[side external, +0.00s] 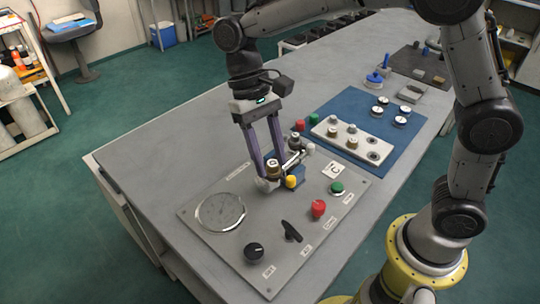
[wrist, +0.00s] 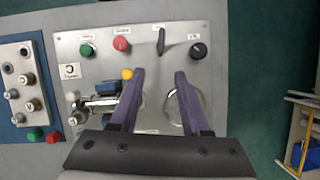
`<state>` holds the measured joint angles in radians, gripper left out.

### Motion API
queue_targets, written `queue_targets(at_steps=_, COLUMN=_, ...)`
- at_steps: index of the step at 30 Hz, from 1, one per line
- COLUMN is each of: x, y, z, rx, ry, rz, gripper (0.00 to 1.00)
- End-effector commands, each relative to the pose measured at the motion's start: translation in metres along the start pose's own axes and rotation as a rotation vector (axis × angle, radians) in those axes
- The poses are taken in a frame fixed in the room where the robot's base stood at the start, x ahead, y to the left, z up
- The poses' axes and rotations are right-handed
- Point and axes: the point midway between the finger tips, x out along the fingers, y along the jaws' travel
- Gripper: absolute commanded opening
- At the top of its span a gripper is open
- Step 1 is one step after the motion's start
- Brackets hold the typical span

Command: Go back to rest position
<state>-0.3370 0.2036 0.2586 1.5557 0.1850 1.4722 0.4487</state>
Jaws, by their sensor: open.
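My gripper (side external: 268,176) reaches down over the grey air panel (side external: 222,255). In the wrist view its two purple fingers (wrist: 159,75) are spread apart with nothing held between them. The panel carries a round gauge (side external: 221,211), a black knob (side external: 254,252), a black lever (side external: 291,232), a red button (side external: 318,208) and a green button (side external: 337,187). A blue block with metal fittings and a yellow knob (side external: 291,181) is beside the fingers; the knob touches or nearly touches the left finger in the wrist view (wrist: 127,74). I cannot tell whether they touch.
A blue mat (side external: 345,103) behind the panel holds a pale block (side external: 349,139) with fittings, and several gauges. Red and green caps (side external: 313,119) stand near its left edge. A dark mat with tools lies farther back. The table's left side is bare.

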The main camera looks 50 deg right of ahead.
Motion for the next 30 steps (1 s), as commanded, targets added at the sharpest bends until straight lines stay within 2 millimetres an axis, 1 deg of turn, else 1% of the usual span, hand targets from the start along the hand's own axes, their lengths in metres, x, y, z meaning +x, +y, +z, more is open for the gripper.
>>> queue_targets(at_steps=2, x=-0.012, y=0.006, z=0.002, rx=0.011, ry=0.031, rz=-0.022, gripper=0.47)
queue_targets(at_steps=5, x=-0.035, y=0.021, z=0.015, rx=0.033, ry=0.091, rz=-0.062, gripper=0.47)
queue_targets(at_steps=6, x=-0.043, y=0.031, z=0.024, rx=0.045, ry=0.119, rz=-0.078, gripper=0.47)
queue_targets(at_steps=9, x=-0.058, y=0.059, z=0.048, rx=0.070, ry=0.212, rz=-0.116, gripper=0.47)
queue_targets(at_steps=13, x=-0.064, y=0.092, z=0.079, rx=0.077, ry=0.350, rz=-0.149, gripper=0.47)
queue_targets(at_steps=17, x=-0.056, y=0.123, z=0.106, rx=0.066, ry=0.497, rz=-0.160, gripper=0.47)
queue_targets(at_steps=18, x=-0.052, y=0.131, z=0.114, rx=0.060, ry=0.546, rz=-0.159, gripper=0.47)
queue_targets(at_steps=22, x=-0.030, y=0.155, z=0.133, rx=0.022, ry=0.697, rz=-0.133, gripper=0.47)
queue_targets(at_steps=24, x=-0.017, y=0.165, z=0.139, rx=-0.010, ry=0.767, rz=-0.109, gripper=0.47)
queue_targets(at_steps=26, x=-0.006, y=0.170, z=0.140, rx=-0.041, ry=0.811, rz=-0.083, gripper=0.47)
queue_targets(at_steps=30, x=0.013, y=0.175, z=0.134, rx=-0.123, ry=0.852, rz=-0.028, gripper=0.47)
